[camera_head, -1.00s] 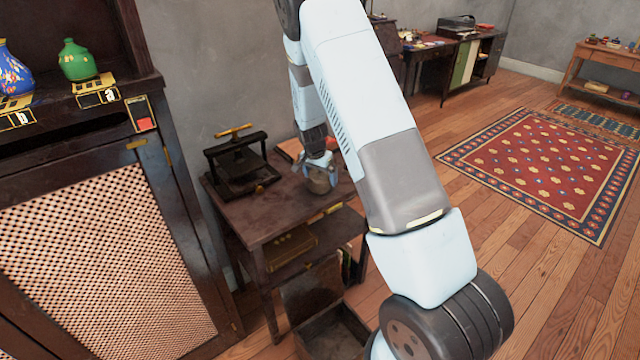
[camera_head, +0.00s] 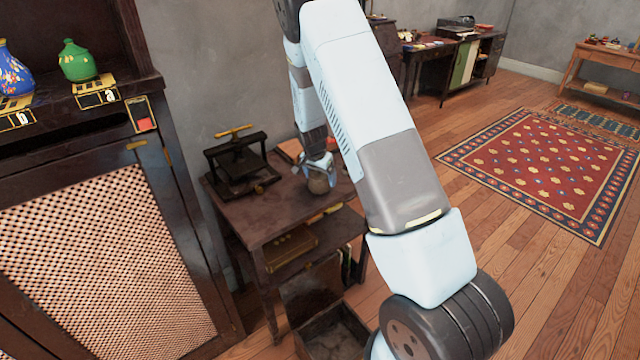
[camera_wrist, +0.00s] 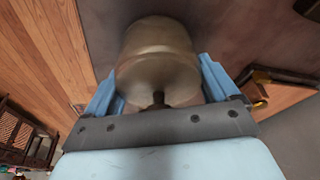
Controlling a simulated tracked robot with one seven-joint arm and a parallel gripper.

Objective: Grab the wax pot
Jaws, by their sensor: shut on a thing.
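The wax pot (camera_head: 319,182) is a small rounded brownish-grey metal pot. In the head view it is at my gripper (camera_head: 318,168), over the right part of the small dark table (camera_head: 262,217). In the wrist view the pot (camera_wrist: 158,58) sits between the two blue fingers of my gripper (camera_wrist: 160,85), which is shut on it. Whether the pot's base touches the table is hard to tell. My arm hides part of the table's right side.
A black press with a yellow handle (camera_head: 238,162) stands on the table's left side. An open dark crate (camera_head: 335,335) is on the floor below. A tall cabinet (camera_head: 100,250) stands at the left, with a green vase (camera_head: 76,62) on its shelf. The patterned rug (camera_head: 545,170) is clear.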

